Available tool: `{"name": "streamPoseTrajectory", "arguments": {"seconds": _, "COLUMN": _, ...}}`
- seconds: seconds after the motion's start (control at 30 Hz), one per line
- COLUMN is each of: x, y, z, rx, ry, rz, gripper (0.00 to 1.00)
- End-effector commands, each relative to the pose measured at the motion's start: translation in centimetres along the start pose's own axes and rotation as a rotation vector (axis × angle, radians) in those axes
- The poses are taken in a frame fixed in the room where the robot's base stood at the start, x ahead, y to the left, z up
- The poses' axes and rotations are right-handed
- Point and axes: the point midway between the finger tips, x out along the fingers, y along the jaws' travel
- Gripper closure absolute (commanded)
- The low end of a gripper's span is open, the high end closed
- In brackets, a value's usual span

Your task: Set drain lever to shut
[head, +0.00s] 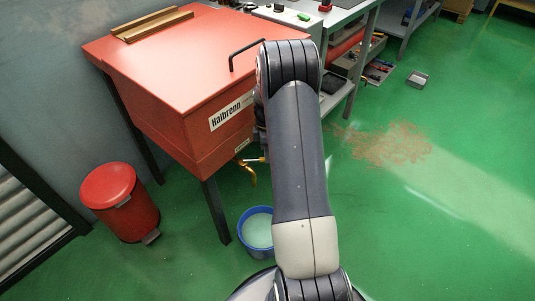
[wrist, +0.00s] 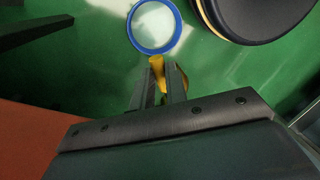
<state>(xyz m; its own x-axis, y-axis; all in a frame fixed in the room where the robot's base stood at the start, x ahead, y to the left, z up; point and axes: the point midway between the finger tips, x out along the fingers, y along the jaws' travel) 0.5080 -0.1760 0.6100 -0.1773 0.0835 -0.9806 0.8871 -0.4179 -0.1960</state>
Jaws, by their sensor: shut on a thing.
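The red Halbronn tank (head: 180,110) stands at the left in the head view. Its brass drain fitting (head: 249,176) hangs below the near corner, with a thin pale rod beside it. My arm covers part of that spot, and my gripper is hidden there. In the wrist view my gripper (wrist: 160,76) is shut on a yellow piece, the drain lever (wrist: 157,66), which shows between and just past the fingertips. A bit of brass shows beside the right finger. The lever's full angle and its pivot are hidden.
A blue bucket (head: 244,219) of pale liquid stands on the floor below the drain; its rim also shows in the wrist view (wrist: 131,39). A red pedal bin (head: 120,205) stands left of the tank's leg.

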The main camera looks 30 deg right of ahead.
Motion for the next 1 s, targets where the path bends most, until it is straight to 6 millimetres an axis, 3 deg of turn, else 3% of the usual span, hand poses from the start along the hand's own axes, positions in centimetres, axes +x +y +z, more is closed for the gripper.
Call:
{"name": "streamPoseTrajectory", "arguments": {"seconds": 0.43, "x": -0.08, "y": 0.14, "z": -0.02, "rx": -0.009, "ry": -0.002, "rz": 0.003, "gripper": 1.00}}
{"name": "streamPoseTrajectory", "arguments": {"seconds": 0.47, "x": -0.08, "y": 0.14, "z": -0.02, "rx": -0.009, "ry": -0.002, "rz": 0.002, "gripper": 0.84}}
{"name": "streamPoseTrajectory", "arguments": {"seconds": 0.7, "x": -0.05, "y": 0.11, "z": -0.02, "rx": -0.009, "ry": -0.002, "rz": 0.002, "gripper": 0.64}}
{"name": "streamPoseTrajectory", "arguments": {"seconds": 1.0, "x": -0.55, "y": 0.12, "z": -0.02, "rx": -0.008, "ry": -0.002, "rz": 0.003, "gripper": 0.64}}
